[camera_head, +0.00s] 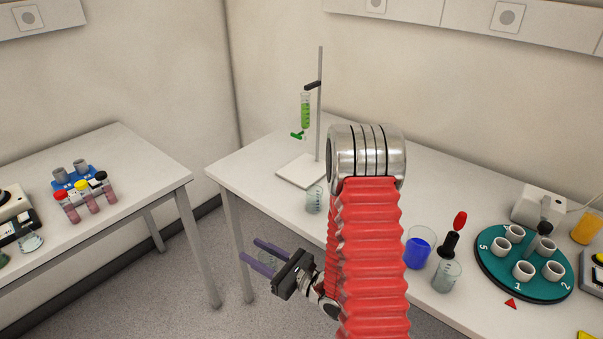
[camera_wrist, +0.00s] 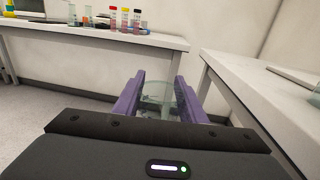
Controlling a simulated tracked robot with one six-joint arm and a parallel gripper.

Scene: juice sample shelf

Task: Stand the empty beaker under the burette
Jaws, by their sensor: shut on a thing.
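The burette (camera_head: 305,112) holds green liquid and hangs clamped on a rod above a white stand base (camera_head: 293,173) on the right-hand bench. My gripper (camera_head: 249,248) is off that bench's front edge, over the floor, with its purple fingers shut on a clear beaker. This beaker (camera_wrist: 157,95) shows between the fingers in the wrist view and looks empty. In the head view it is faint and partly hidden by the fingers. Another clear glass beaker (camera_head: 314,201) stands on the bench just in front of the stand base. My red arm hides part of the bench.
The left bench (camera_head: 126,169) holds a blue rack with capped tubes. Floor shows between the benches.

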